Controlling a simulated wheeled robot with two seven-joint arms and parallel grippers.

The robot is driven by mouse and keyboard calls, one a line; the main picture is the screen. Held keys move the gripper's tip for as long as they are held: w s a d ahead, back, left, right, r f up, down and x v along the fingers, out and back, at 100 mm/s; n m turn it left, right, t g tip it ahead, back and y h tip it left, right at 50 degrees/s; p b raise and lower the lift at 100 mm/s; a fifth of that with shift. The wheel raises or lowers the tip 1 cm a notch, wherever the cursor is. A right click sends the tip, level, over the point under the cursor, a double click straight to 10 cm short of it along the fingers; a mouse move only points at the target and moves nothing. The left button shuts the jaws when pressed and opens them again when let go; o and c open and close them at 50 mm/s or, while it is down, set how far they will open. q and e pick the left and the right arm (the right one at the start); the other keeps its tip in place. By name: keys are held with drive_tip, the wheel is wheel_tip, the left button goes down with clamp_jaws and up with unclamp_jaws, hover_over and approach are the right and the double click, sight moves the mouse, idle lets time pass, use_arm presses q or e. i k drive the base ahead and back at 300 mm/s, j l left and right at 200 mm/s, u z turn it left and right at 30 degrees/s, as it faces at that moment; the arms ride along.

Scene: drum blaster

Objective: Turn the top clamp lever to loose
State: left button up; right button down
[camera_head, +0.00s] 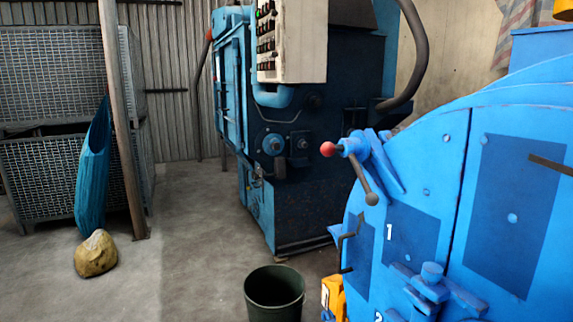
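The top clamp lever (357,168) sits on the upper left edge of the big blue drum machine (405,239), above a panel marked 1. It is a grey bar slanting from upper left to lower right. A blue clamp bracket (378,158) stands right behind the lever. A second blue clamp (430,286) shows lower on the door, near a panel marked 2. Neither of my grippers is in view.
A dark green bucket (274,292) stands on the floor left of the machine, beside a yellow object (335,296). Another blue machine (300,190) stands behind. A stone-like lump (95,254), wooden post (121,120) and mesh crates (55,180) are at left. The left-centre floor is clear.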

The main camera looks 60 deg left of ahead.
sight(357, 146)
drive_tip(key=u, duration=1.55)
